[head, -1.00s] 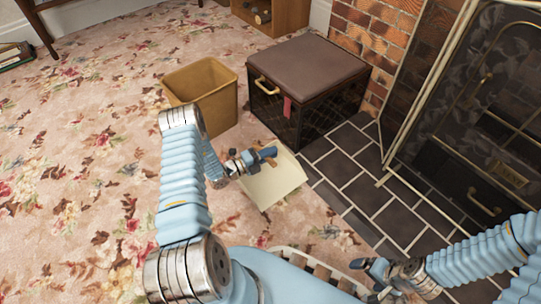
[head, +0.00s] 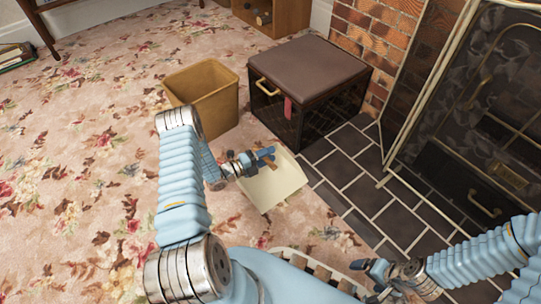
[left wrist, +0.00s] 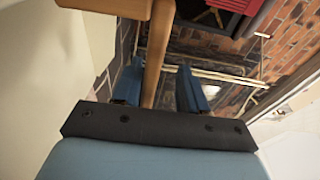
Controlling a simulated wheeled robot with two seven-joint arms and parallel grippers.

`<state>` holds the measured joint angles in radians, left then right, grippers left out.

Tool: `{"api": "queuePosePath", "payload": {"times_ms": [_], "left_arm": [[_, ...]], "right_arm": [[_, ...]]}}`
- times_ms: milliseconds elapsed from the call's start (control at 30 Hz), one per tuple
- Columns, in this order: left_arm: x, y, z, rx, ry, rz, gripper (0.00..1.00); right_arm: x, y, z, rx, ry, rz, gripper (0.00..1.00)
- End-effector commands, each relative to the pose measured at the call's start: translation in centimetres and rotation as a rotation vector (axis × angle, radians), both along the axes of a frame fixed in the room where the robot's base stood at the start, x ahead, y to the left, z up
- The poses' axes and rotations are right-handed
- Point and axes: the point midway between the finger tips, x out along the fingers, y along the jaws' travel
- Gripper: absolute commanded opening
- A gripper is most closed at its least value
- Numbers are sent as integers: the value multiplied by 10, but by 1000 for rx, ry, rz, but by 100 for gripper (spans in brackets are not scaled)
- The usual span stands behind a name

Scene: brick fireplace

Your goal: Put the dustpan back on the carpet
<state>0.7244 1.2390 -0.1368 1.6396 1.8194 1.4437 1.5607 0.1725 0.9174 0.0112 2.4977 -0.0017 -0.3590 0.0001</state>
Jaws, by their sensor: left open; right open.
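The dustpan has a flat cream pan (head: 272,188) and a brown wooden handle (head: 267,166). In the head view it is low over the carpet (head: 110,190), beside the edge of the dark hearth; whether all of it touches the carpet I cannot tell. My left gripper (head: 268,157) is open at the handle. In the left wrist view the handle (left wrist: 157,50) runs between the two spread blue fingers (left wrist: 158,86), with a gap to the right finger. My right gripper (head: 378,276) is open and empty at the lower right, away from the dustpan.
A tan bin (head: 207,98) stands on the carpet behind my left gripper. A dark crate with a brown padded top (head: 308,70) stands right of it. The tiled hearth (head: 370,185) and fireplace screen (head: 480,100) are at the right. Open carpet lies to the left.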

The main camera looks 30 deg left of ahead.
Motion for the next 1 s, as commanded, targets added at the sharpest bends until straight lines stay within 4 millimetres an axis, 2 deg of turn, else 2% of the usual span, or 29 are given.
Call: {"api": "queuePosePath", "payload": {"times_ms": [200, 400, 600, 1000], "left_arm": [[-46, 29, 1, -2, 3, 7, 43], [-79, 49, 1, -1, 2, 4, 43], [-92, 56, 0, -1, 1, 2, 43], [-92, 57, 0, -1, 1, 1, 43]], "right_arm": [[0, 0, 11, 0, 2, 2, 93], [-1, 0, 15, 0, 2, 2, 93], [-1, 0, 16, 1, 3, 2, 93], [-1, 0, 15, 1, 3, 2, 93]]}}
